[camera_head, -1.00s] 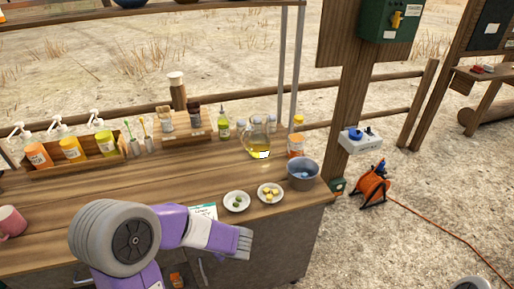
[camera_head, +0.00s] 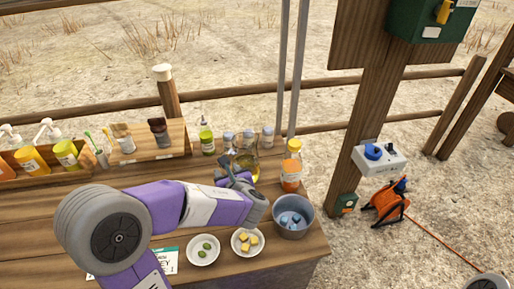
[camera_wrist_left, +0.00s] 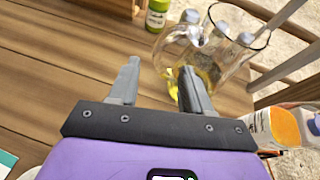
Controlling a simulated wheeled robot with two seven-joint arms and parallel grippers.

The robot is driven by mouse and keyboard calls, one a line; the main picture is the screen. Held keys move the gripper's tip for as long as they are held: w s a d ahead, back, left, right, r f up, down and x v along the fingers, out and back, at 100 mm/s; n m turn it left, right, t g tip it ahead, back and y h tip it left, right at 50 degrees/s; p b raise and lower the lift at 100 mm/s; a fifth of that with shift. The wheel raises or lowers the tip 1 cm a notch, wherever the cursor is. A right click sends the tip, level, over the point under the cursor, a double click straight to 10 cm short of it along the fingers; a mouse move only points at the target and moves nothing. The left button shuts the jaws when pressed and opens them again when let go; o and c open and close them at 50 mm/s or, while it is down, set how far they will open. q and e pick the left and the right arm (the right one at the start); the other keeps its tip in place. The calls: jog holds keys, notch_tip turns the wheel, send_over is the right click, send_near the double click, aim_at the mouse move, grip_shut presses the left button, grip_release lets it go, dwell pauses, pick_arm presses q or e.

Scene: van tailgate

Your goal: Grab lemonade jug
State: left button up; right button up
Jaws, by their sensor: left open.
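The lemonade jug (camera_head: 249,171) is clear glass with yellow liquid low inside. It stands upright near the back right of the wooden counter, partly hidden behind my left gripper (camera_head: 227,172). In the left wrist view the jug (camera_wrist_left: 228,50) is at the upper right, with its glass handle loop towards the upper middle. My left gripper (camera_wrist_left: 158,68) is open and empty between its fingers. Its right finger overlaps the jug's lower part in this view; I cannot tell whether they touch. My right gripper is not in view.
An orange-filled bottle (camera_head: 291,168) and a grey pot (camera_head: 293,217) stand right of the jug. A green-labelled bottle (camera_head: 206,137) is to its left, with small capped bottles behind. Two white plates (camera_head: 203,250) with food lie in front. The counter's left middle is clear.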

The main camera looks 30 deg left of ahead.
aim_at(240, 162)
pick_arm(q)
jog(key=b+x, duration=0.2)
jog(key=x, duration=0.4)
jog(key=shift+a, duration=0.35)
jog(key=shift+w+a, duration=0.2)
jog(key=shift+a, duration=0.05)
jog(key=shift+c, duration=0.3)
grip_shut()
jog(key=shift+w+d+r, duration=0.1)
dwell(0.4)
